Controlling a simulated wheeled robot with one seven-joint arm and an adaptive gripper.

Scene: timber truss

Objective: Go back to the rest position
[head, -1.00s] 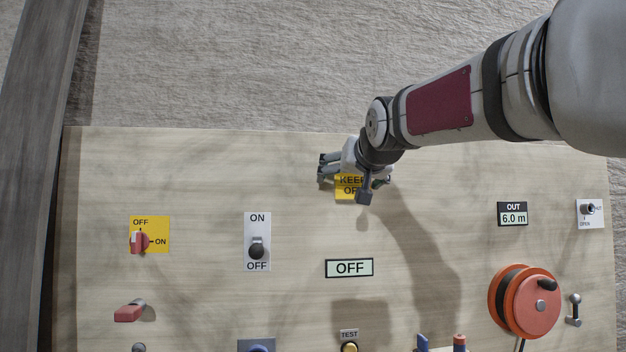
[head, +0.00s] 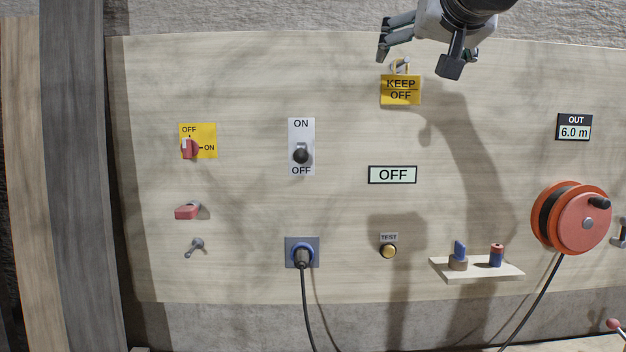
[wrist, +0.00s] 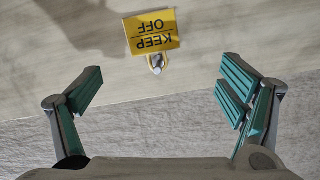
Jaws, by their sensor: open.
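My gripper (head: 388,38) is at the top of the head view, in front of the upper edge of a pale wooden board (head: 250,80). In the wrist view my gripper (wrist: 160,105) is open, its two teal-padded fingers wide apart with nothing between them. A yellow KEEP OFF tag (head: 400,90) hangs on a hook on the board, just below my gripper. The tag also shows upside down in the wrist view (wrist: 151,31), beyond the fingertips and apart from them.
The board carries a red rotary switch (head: 191,148), an ON/OFF lever (head: 301,154), a plugged-in blue socket (head: 302,254), a TEST button (head: 388,251), a small shelf (head: 478,272) and an orange cable reel (head: 580,218). Timber posts (head: 80,180) stand at the left.

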